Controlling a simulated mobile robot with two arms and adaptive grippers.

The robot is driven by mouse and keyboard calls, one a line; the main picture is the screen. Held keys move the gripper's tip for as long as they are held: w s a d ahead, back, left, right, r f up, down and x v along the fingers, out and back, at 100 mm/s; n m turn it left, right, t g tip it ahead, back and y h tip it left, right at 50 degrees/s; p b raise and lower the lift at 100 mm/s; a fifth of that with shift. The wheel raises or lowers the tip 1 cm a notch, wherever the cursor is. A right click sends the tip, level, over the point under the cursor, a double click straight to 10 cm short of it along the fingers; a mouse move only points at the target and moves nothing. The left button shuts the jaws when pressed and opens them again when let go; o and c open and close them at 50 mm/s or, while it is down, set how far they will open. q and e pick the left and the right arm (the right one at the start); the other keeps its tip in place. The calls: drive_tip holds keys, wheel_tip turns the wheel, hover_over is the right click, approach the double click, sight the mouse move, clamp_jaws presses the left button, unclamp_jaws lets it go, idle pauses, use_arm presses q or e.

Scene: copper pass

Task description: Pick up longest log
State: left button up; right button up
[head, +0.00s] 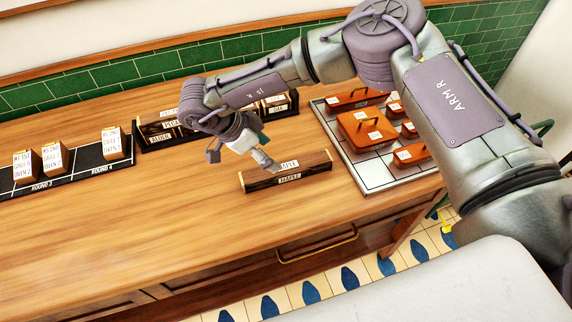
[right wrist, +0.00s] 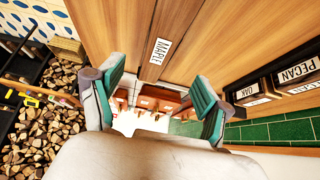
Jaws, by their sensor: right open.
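A long dark, narrow piece labelled MAPLE (head: 255,186) lies on the wooden counter in the head view. I cannot tell whether it is a log or a holder with one in it. My right gripper (head: 240,160) hangs at its left end, with one fingertip overlapping its top. In the right wrist view the gripper (right wrist: 158,78) is open and empty, and a white MAPLE label (right wrist: 160,51) shows beyond the fingertips. Loose cut logs (right wrist: 45,135) are heaped at the left of the wrist view; their lengths are hard to compare. My left gripper is not in view.
Dark labelled racks (head: 150,139) stand behind, along the green tiled wall (head: 110,75). OAK (right wrist: 247,92) and PECAN (right wrist: 298,72) labels show. A black strip (head: 75,170) with labelled blocks lies left. A tray (head: 375,182) of orange lidded boxes lies right. The front counter is clear.

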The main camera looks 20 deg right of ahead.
sight(286, 166)
drive_tip(key=x, duration=0.3)
drive_tip(key=shift+w+p, duration=0.1)
drive_tip(key=shift+p, duration=0.2)
drive_tip(key=shift+p+x, duration=0.55)
drive_tip(key=shift+x, duration=0.3)
drive_tip(key=p+x, duration=0.1)
drive_tip(key=x, duration=0.2)
drive_tip(key=shift+d+f+p, duration=0.1)
drive_tip(key=shift+f+p, duration=0.2)
drive_tip(key=shift+d+f, duration=0.15)
drive_tip(key=shift+f, duration=0.2)
drive_tip(key=shift+c, duration=0.5)
drive_tip(key=c, duration=1.3)
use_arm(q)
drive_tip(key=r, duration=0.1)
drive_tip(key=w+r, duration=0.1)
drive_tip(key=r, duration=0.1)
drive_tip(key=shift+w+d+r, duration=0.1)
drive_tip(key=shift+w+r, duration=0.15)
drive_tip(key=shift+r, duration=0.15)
use_arm(e)
clamp_jaws()
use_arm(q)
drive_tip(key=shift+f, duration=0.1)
use_arm(e)
drive_tip(key=shift+r, duration=0.2)
